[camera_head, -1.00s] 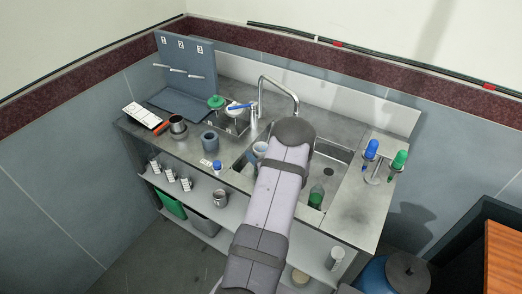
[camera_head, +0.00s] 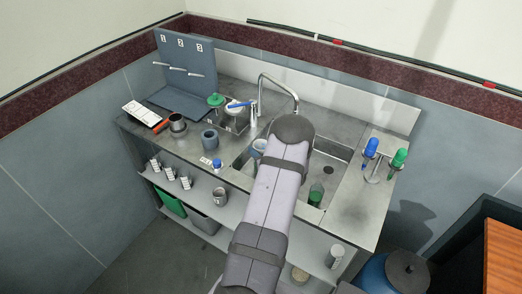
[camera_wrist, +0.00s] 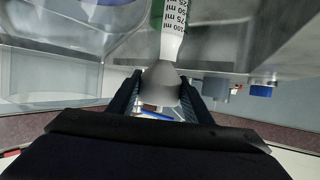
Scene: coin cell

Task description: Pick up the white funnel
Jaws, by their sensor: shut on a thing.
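In the wrist view, the white funnel (camera_wrist: 160,84) appears as a pale, rounded cone between the two dark fingers of my gripper (camera_wrist: 160,100). The fingers are shut on it from both sides. Its far end is partly hidden between the fingers. In the head view, my arm covers the gripper and the funnel, over the sink area.
A graduated vessel with ml marks (camera_wrist: 172,30) is just beyond the funnel in the wrist view.

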